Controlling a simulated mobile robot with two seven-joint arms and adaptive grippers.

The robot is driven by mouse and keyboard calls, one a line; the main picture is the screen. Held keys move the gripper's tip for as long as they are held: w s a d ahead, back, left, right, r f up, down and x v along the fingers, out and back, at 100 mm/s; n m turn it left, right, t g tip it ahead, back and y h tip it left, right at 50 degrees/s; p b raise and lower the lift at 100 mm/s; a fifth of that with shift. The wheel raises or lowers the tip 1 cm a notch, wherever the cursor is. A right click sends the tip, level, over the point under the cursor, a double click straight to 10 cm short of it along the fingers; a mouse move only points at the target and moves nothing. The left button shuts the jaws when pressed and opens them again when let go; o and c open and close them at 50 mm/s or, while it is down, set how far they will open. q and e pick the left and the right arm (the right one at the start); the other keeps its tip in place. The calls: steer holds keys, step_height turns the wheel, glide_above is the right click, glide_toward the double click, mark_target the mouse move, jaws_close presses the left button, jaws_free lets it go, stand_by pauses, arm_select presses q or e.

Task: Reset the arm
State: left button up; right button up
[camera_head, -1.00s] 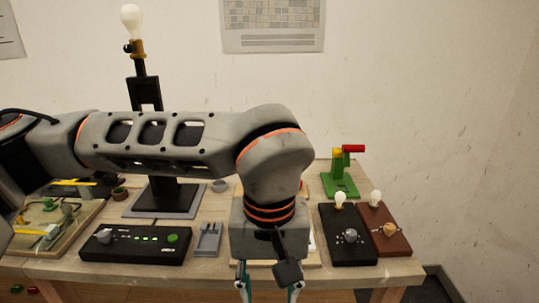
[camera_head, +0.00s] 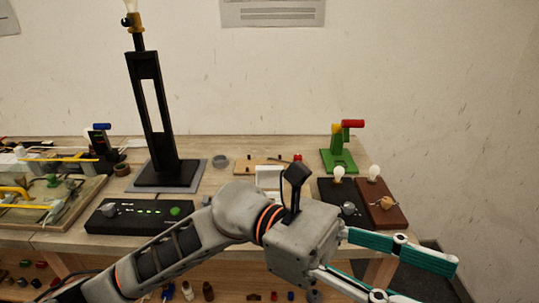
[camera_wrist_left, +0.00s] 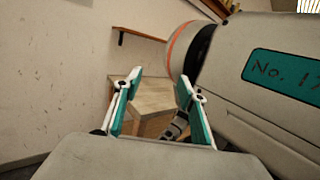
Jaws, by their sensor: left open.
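My left arm reaches in from the lower left of the head view, over the table's front edge. My left gripper (camera_head: 438,282) has teal fingers spread apart and empty, pointing right in front of the table's right end. In the left wrist view the left gripper (camera_wrist_left: 158,76) also shows its two fingers apart with nothing between them. My right gripper cannot be made out in either view.
The wooden table (camera_head: 225,243) carries a tall black lamp stand (camera_head: 165,120), a control box (camera_head: 140,216) with green lights, a green stand (camera_head: 338,158) with a red handle, and boards with bulbs (camera_head: 382,203). Small parts sit on a lower shelf. The floor at right is clear.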

arm_select(q)
steer(key=w+a+n+t+h, duration=0.3)
steer(key=w+n+t+h, duration=0.3)
steer(key=n, duration=0.4)
steer(key=w+a+n+t+h, duration=0.2)
steer(key=w+n+t+h, duration=0.2)
steer(key=w+n+t, duration=0.5)
steer(key=w+a+f+n+t+y, duration=0.55)
steer(key=f+n+t, duration=0.2)
steer(key=n, duration=0.35)
steer(key=w+a+f+n+t+y, duration=0.4)
steer(key=a+f+n+t+y, duration=0.25)
steer(key=f+n, duration=0.35)
steer(key=a+f+n+y, duration=0.5)
steer(key=f+n, duration=0.2)
steer(key=f, duration=0.2)
steer(key=s+a+f+n+g+y, duration=0.2)
steer(key=s+a+f+n, duration=0.1)
steer(key=f, duration=0.5)
steer(key=s+a+f+n+g+y, duration=0.2)
steer(key=s+a+f, duration=0.4)
steer(key=f, duration=0.3)
steer(key=s+a+f+n+g+y, duration=0.2)
steer(key=s+a+f+n, duration=0.2)
steer(key=s+f, duration=0.2)
step_height(320, 180, down, 2)
steer(key=shift+a+f+g, duration=0.25)
steer(key=shift+a+g, duration=0.05)
steer(key=shift+a, duration=0.05)
